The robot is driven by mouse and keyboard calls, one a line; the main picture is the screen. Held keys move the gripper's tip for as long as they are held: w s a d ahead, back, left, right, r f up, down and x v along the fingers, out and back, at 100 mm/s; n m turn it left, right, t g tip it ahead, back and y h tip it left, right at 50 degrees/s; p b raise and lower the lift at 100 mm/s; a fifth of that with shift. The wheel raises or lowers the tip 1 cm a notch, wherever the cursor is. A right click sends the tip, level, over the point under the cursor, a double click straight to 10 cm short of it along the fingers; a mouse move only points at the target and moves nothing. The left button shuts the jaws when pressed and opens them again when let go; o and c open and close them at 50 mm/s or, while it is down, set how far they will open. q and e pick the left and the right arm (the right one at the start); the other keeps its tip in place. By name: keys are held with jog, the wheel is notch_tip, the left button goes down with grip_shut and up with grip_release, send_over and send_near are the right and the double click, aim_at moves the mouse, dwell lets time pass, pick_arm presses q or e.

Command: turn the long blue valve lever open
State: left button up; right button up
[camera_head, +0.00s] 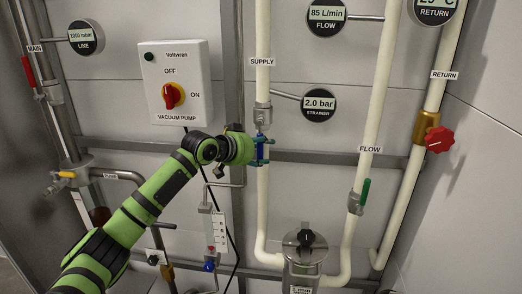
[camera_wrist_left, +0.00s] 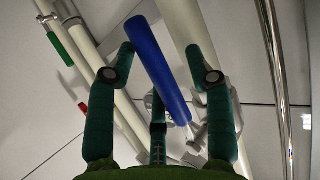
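The long blue valve lever (camera_head: 261,152) is on the white supply pipe (camera_head: 263,205), below its metal fitting, and is mostly covered by my left gripper in the head view. In the left wrist view the blue lever (camera_wrist_left: 158,66) runs slanted between the fingers, its lower end near a metal valve part. My left gripper (camera_head: 264,151) has its fingers around the lever. In the left wrist view the gripper (camera_wrist_left: 162,60) is open, with gaps showing on both sides of the lever. My right gripper is in neither view.
The vacuum pump switch box (camera_head: 174,83) is on the wall above my left arm. A strainer gauge (camera_head: 319,105) sits right of the supply pipe. A green lever (camera_head: 364,193) is on the flow pipe and a red knob (camera_head: 439,140) on the return pipe. A black-topped strainer (camera_head: 305,241) is below.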

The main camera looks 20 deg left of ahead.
pick_arm(q)
jog(key=v, duration=1.2)
